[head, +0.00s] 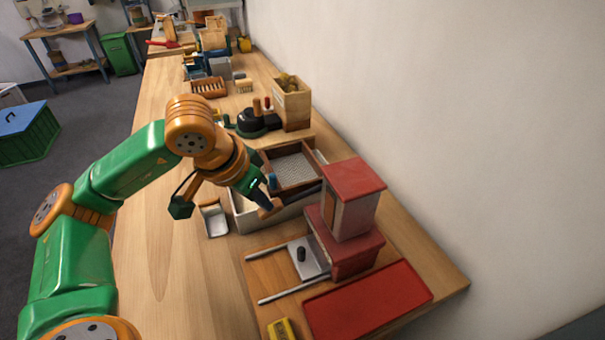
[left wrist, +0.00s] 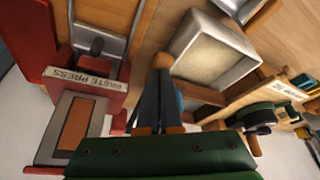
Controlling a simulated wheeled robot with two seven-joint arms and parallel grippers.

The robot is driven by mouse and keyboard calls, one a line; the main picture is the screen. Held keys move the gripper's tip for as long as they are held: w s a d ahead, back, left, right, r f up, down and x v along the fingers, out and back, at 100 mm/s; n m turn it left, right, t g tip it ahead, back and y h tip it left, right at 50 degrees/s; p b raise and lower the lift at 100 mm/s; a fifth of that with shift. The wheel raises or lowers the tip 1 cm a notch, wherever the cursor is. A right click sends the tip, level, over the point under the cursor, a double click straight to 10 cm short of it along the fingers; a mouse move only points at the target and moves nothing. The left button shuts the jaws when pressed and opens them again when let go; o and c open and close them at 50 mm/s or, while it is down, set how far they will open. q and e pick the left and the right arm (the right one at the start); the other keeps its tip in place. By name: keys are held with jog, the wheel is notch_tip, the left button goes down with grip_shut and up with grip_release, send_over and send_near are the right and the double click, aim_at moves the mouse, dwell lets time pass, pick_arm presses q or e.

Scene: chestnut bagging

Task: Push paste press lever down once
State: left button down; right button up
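The paste press (head: 345,235) is a red and grey block near the right edge of the bench. Its label reads PASTE PRESS in the left wrist view (left wrist: 85,82). A dark lever (head: 303,192) sticks out from its far side and ends in a wooden knob (head: 270,209). My left gripper (head: 264,195) points down at that knob. In the left wrist view its dark fingers (left wrist: 164,85) lie together, with the wooden knob at their tips. I cannot tell whether they touch or are just above it. My right gripper is out of view.
A metal slide plate (head: 302,257) on rails and a red tray (head: 368,300) lie in front of the press. A pale bin (head: 245,217) and a wooden sieve tray (head: 317,158) stand beyond the lever. A small scoop (head: 214,219) lies left. The bench's left side is clear.

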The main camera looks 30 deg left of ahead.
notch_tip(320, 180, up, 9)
jog(key=p, duration=0.9)
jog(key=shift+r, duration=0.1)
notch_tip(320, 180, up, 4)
jog(key=p, duration=0.4)
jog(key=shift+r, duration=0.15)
